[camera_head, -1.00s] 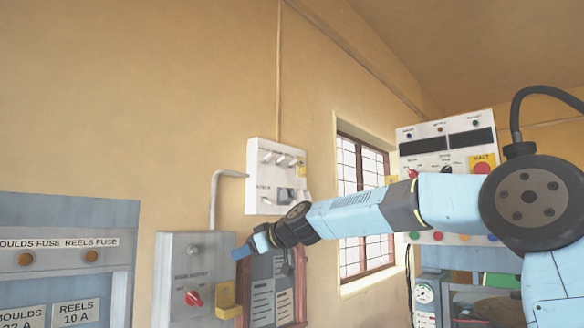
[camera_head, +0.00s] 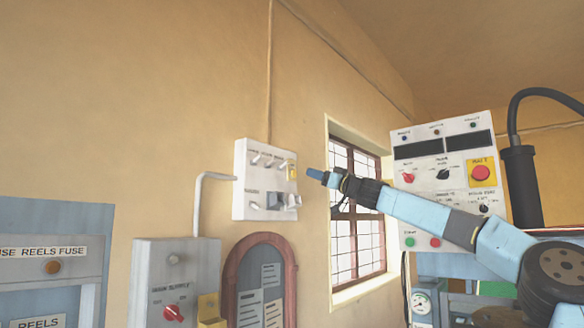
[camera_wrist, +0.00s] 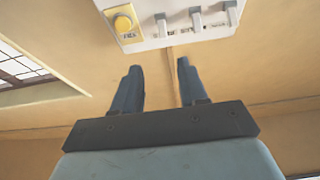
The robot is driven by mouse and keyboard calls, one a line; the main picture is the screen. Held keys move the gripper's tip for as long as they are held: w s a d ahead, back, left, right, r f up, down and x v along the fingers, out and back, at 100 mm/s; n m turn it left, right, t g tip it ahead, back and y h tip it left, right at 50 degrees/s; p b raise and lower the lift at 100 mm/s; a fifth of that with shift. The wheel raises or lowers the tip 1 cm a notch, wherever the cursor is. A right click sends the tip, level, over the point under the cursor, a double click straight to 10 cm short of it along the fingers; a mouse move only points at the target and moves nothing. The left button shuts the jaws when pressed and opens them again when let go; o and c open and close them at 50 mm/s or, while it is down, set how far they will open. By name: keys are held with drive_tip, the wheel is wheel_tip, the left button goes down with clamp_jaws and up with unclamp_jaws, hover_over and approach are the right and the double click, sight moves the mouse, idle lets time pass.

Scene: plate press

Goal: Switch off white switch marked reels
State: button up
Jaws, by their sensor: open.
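A white switch panel (camera_head: 240,207) is fixed to the wall left of the window. It has a row of small white switches along its top, a yellow part (camera_head: 291,169) at the right end, and larger grey parts lower down. Its small labels are too blurred for me to tell which switch is marked reels.
A grey box with a red knob (camera_head: 173,313) and a conduit is below left of the panel. An arched notice board (camera_head: 290,265) hangs below it. A grey fuse cabinet (camera_head: 90,225) is at far left. A control panel with a red button (camera_head: 481,172) stands right.

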sight(287, 164)
drive_tip(key=shift+x, duration=6.45)
drive_tip(key=shift+s+a, duration=0.2)
